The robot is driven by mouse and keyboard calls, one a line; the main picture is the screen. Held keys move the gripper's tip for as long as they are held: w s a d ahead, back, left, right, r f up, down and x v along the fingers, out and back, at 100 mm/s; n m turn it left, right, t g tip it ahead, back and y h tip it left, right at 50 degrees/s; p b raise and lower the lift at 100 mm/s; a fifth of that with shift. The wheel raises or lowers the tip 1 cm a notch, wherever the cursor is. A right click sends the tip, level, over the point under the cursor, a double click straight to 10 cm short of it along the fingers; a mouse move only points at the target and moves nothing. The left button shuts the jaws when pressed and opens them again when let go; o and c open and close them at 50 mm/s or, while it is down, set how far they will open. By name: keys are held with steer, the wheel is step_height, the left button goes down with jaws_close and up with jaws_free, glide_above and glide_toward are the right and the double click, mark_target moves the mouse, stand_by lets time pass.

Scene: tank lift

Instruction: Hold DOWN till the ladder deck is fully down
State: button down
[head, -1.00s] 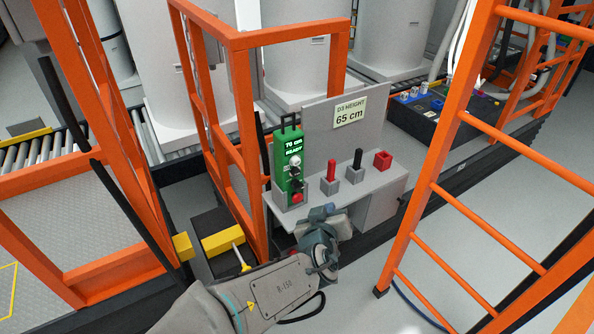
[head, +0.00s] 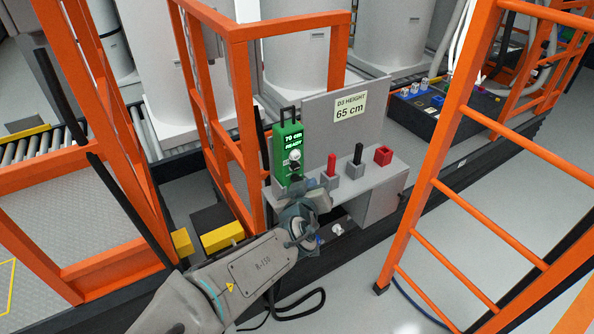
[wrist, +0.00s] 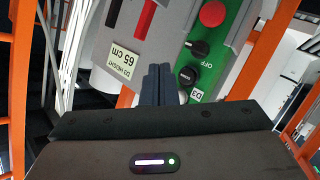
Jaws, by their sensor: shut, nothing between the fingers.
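The green control box (head: 288,150) stands upright in a grey holder on the console shelf. Its lit display (head: 292,140) reads 70 cm READY. In the wrist view the box (wrist: 208,60) shows a red button (wrist: 213,13), a black knob (wrist: 198,49) by the word OFF, another black control (wrist: 188,76) and a D3 label (wrist: 196,95).
A sign (head: 350,105) reads D3 HEIGHT 65 cm. Red and black levers (head: 357,155) and a red socket (head: 383,156) stand right of the box. Orange rails (head: 245,120) rise at left, an orange ladder (head: 440,180) at right. A grey deck (head: 60,230) lies at lower left.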

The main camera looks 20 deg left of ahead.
mark_target(296, 167)
steer(key=shift+w+a, duration=1.1)
steer(key=shift+a, duration=0.2)
steer(key=shift+w+a, duration=0.1)
stand_by(1.1)
steer(key=shift+w+a, duration=0.2)
